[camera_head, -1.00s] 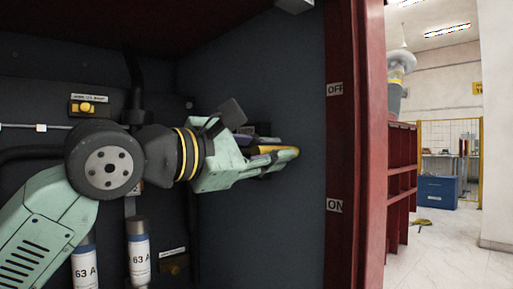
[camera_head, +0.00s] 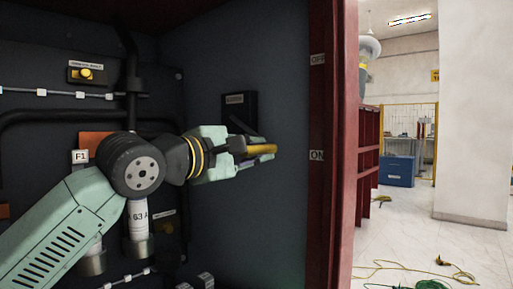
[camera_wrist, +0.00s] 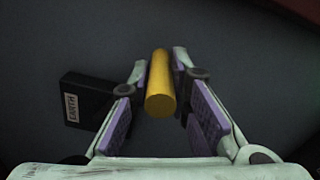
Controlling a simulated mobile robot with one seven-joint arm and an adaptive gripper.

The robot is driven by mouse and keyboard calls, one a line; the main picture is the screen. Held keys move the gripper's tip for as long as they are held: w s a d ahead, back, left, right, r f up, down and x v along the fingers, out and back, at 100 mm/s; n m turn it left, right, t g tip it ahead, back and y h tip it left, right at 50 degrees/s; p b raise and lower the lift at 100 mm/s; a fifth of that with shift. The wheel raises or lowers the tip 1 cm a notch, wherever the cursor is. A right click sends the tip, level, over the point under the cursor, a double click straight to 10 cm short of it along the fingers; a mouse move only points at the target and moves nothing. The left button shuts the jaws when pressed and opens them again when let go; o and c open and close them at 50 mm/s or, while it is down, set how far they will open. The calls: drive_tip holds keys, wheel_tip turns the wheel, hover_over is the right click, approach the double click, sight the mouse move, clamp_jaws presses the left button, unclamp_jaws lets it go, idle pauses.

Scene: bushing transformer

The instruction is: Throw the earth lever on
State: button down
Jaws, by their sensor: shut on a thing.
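The earth lever's yellow handle (camera_head: 263,150) sticks out toward the red door frame, level with the ON label (camera_head: 316,155) and well below the OFF label (camera_head: 317,59). In the wrist view the yellow handle (camera_wrist: 160,85) lies between the purple-padded fingers. My gripper (camera_head: 250,148) is shut on it; the fingertips also show in the wrist view (camera_wrist: 161,62). A black box (camera_head: 239,106) sits on the side wall above the gripper. In the wrist view this box (camera_wrist: 90,100) carries an EARTH label. The lever's pivot is hidden.
The red frame (camera_head: 334,150) stands close to the right of the handle. Fuses marked 63 A (camera_head: 138,220), dark pipes and a yellow knob (camera_head: 86,74) are on the cabinet's back panel. Cables (camera_head: 420,275) lie on the floor outside.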

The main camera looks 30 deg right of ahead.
drive_tip(key=shift+s+d+f, duration=0.1)
drive_tip(key=shift+f, duration=0.25)
drive_tip(key=c, duration=1.8)
unclamp_jaws()
drive_tip(key=o, duration=0.3)
drive_tip(key=shift+r, duration=0.1)
drive_tip(key=shift+a+r, duration=0.1)
drive_tip(key=shift+a, duration=0.1)
drive_tip(key=shift+a, duration=0.35)
drive_tip(key=v, duration=0.6)
drive_tip(key=shift+s+a, duration=0.2)
drive_tip(key=shift+a, duration=0.05)
